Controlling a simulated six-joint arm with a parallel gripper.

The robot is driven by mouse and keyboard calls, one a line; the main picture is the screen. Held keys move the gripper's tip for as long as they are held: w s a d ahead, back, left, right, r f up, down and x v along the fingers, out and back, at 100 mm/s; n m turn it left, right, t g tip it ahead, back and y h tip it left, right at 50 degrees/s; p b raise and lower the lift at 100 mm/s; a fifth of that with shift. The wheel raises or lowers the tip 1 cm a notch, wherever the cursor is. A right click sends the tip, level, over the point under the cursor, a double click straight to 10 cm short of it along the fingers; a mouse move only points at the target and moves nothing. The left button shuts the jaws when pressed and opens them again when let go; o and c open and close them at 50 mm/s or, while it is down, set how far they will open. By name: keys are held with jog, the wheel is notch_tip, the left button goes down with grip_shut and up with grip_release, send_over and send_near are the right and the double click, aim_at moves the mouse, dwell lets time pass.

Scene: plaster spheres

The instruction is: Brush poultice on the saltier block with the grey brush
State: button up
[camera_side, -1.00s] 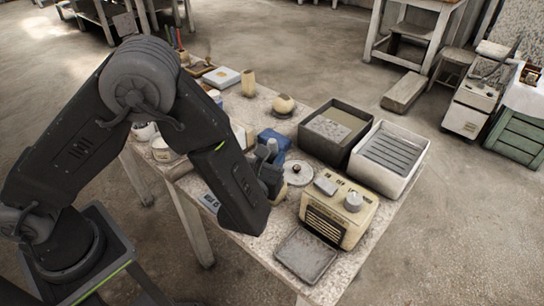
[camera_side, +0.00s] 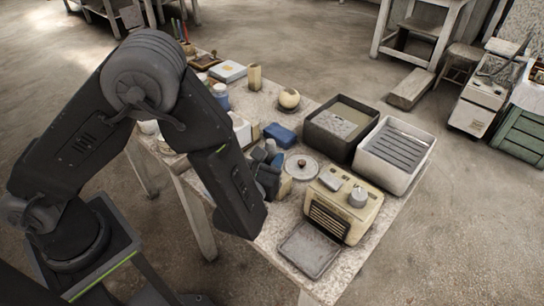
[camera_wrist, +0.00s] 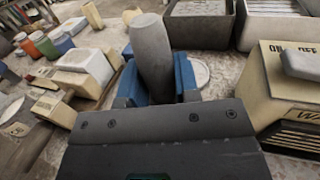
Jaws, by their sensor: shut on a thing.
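My gripper (camera_side: 268,168) is over the near part of the table, left of the cream instrument. In the wrist view my gripper (camera_wrist: 156,92) is shut on a thick grey rounded handle, which I take to be the grey brush (camera_wrist: 152,48). It stands nearly upright; its bristles are hidden. Several pale blocks (camera_wrist: 85,72) lie to the left in the wrist view. I cannot tell which is the saltier block. No poultice can be made out for certain.
The cream instrument (camera_side: 343,212) stands close right of my gripper, with a flat grey tray (camera_side: 309,250) in front. A round lid (camera_side: 301,167), a dark bin (camera_side: 340,125) and a white ribbed bin (camera_side: 395,155) are beyond. Jars (camera_wrist: 40,43) stand at left.

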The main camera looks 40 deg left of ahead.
jog(key=shift+w, duration=0.15)
jog(key=shift+w, duration=2.3)
jog(key=shift+s, duration=0.15)
jog(key=shift+s, duration=2.3)
jog(key=shift+w, duration=0.1)
jog(key=shift+w, duration=2.35)
jog(key=shift+s+r, duration=0.35)
jog(key=shift+s, duration=0.3)
jog(key=shift+s+r, duration=0.35)
jog(key=shift+s, duration=0.25)
